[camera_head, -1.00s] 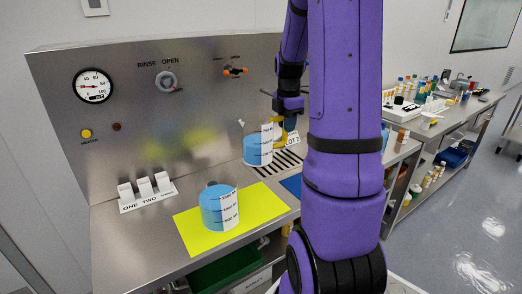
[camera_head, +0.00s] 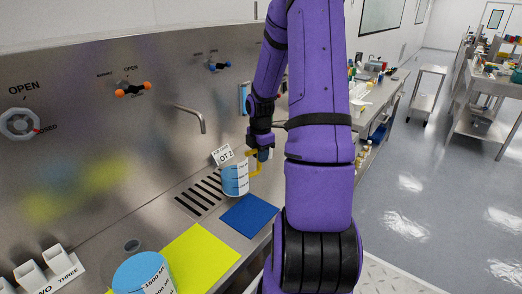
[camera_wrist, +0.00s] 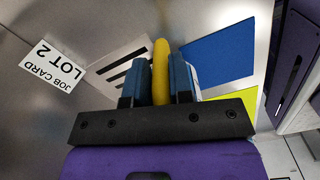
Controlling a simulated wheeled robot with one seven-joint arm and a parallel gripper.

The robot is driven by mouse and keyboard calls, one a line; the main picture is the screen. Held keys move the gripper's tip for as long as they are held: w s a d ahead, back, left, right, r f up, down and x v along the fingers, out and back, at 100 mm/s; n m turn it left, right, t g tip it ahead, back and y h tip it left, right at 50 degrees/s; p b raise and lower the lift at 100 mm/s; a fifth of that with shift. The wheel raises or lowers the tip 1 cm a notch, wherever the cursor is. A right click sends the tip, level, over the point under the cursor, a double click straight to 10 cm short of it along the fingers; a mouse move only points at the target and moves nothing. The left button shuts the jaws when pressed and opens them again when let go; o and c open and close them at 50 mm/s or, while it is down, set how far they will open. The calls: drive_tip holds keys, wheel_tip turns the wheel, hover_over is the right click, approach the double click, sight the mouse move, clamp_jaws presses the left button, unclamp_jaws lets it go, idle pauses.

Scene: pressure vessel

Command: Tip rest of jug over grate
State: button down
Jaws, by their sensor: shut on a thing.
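The jug (camera_head: 235,181) is a clear cup with blue liquid, a white printed label and a yellow handle. It looks upright, at the right end of the slotted grate (camera_head: 200,194); I cannot tell its height above the counter. My gripper (camera_head: 258,153) is shut on the handle. In the wrist view the yellow handle (camera_wrist: 161,72) stands between the blue fingers of my gripper (camera_wrist: 163,80). The jug's body is mostly hidden there. Part of the grate (camera_wrist: 118,70) shows to the left of the fingers.
A larger blue-filled vessel (camera_head: 142,275) stands on the yellow mat (camera_head: 205,255) at front left. A blue mat (camera_head: 249,214) lies right of the grate. A LOT 2 job card (camera_head: 222,156) stands behind the jug. A spout (camera_head: 200,119) juts from the steel panel.

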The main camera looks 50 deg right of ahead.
idle(0.3)
drive_tip(key=shift+w+a+r+g+h, duration=0.2)
drive_tip(key=shift+a+r+g+h, duration=0.1)
drive_tip(key=shift+a+r+h, duration=0.6)
drive_tip(key=shift+w+a+r+g+h, duration=0.15)
drive_tip(key=shift+a+r+h, duration=0.2)
drive_tip(key=shift+r+h, duration=0.25)
drive_tip(key=shift+w+a+r+g+h, duration=0.15)
drive_tip(key=shift+a+r+h, duration=0.25)
drive_tip(key=shift+r, duration=0.3)
drive_tip(key=shift+a+r, duration=0.1)
drive_tip(key=shift+a, duration=0.05)
drive_tip(key=a+h, duration=0.1)
drive_tip(key=a+r+h, duration=0.1)
drive_tip(key=w+a+g+h, duration=0.1)
drive_tip(key=shift+a+r, duration=0.3)
drive_tip(key=shift+r, duration=0.05)
